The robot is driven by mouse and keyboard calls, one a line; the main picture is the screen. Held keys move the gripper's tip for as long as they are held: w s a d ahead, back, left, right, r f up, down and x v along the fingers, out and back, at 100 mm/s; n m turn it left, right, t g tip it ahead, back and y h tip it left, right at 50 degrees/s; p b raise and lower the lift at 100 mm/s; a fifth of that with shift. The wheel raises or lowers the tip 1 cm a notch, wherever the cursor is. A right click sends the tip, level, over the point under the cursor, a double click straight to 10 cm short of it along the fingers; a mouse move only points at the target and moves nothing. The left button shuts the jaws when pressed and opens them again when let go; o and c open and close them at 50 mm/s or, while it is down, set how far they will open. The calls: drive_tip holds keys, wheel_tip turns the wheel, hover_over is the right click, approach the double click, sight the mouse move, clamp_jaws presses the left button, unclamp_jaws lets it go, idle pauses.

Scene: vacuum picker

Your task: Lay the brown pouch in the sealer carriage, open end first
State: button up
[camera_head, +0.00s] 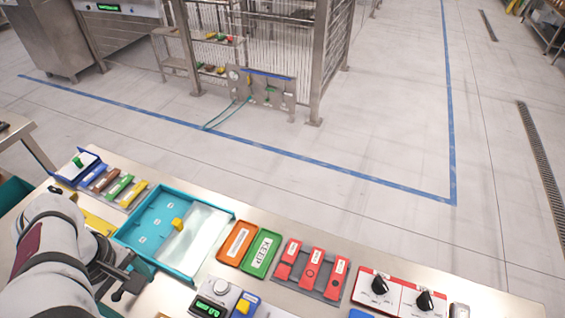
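A brown pouch-like strip (105,181) lies at the left end of the bench, in a grey holder beside a green strip (120,187) and a yellow strip (134,195). I cannot tell which end of it is open. I cannot tell for sure which thing is the sealer carriage. A teal tray (138,208) with a pale sliding plate and a yellow knob (178,224) stands right of the strips. My gripper (122,281) is at the lower left, in front of the tray's near left corner. Its dark fingers are small and partly hidden, and I see nothing held in them.
A blue unit with a green knob (77,162) stands at the far left. Orange (236,243) and green (261,253) trays, red blocks (312,268) and a panel with black knobs (401,294) line the right. A scale (216,299) stands in front.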

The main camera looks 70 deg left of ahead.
drive_tip(key=f, duration=1)
drive_tip(key=d+f, duration=0.1)
drive_tip(key=f, duration=0.5)
drive_tip(key=shift+d, duration=0.1)
clamp_jaws()
